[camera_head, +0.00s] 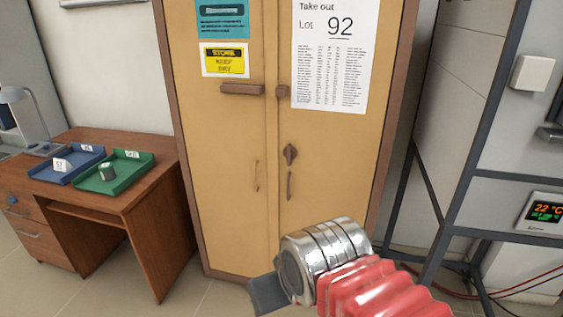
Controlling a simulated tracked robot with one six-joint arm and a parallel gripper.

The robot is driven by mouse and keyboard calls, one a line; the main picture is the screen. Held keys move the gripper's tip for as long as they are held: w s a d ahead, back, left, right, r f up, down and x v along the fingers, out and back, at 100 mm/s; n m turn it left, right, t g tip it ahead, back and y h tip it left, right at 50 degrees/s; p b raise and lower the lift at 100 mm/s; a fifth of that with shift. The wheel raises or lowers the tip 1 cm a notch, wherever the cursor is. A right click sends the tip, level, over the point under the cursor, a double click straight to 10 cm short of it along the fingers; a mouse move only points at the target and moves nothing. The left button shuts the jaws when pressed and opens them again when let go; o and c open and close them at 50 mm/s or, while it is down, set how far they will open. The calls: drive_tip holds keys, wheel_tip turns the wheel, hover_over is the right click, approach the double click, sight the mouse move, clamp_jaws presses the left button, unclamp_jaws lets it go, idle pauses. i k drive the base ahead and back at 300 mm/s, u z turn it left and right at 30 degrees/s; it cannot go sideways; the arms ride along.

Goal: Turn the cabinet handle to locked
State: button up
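The tan cabinet (220,150) with brown edges stands in the middle of the view, both doors closed. A small brown turn handle (290,154) sits upright on the right door, above a slim pull handle (290,185). A brown horizontal bar (242,89) lies on the left door, apart from a small brown block (282,91) on the right door. My gripper (267,294) shows as a dark grey piece at the bottom, in front of the cabinet and below the handles. Its fingers are mostly hidden by my wrist, and it touches no handle.
A dark metal frame (470,140) stands right. Red cables (520,285) lie at lower right.

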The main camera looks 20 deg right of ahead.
sight(290, 152)
drive_tip(key=u, duration=0.45)
drive_tip(key=k, duration=1.1)
drive_tip(key=u, duration=0.8)
drive_tip(key=i, duration=1.4)
drive_tip(key=z, duration=0.4)
drive_tip(key=i, duration=0.65)
drive_tip(key=z, duration=0.5)
